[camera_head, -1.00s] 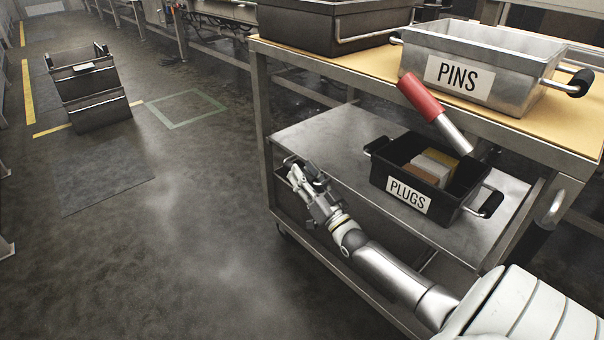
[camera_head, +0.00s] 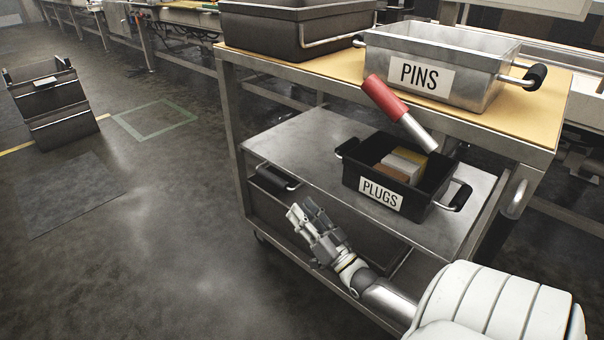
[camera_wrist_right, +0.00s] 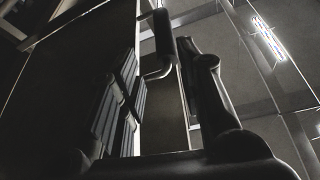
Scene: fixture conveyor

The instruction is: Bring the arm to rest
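My right gripper (camera_head: 308,208) is in front of the cart's lower part in the head view, below the lower shelf's front edge. In the right wrist view its two fingers (camera_wrist_right: 160,95) stand apart, with nothing held between them. A dark bar handle (camera_wrist_right: 164,40) shows beyond the gap. The matching bin handle (camera_head: 275,178) in the head view is apart from the gripper. My left gripper is not in view.
The cart (camera_head: 300,138) carries a metal PINS bin (camera_head: 480,90) on top and a black PLUGS bin (camera_head: 350,178) below. A red-and-silver pin (camera_head: 385,98) slants above the plugs; its support is unclear. Stacked bins (camera_head: 62,132) stand at left. The floor between is clear.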

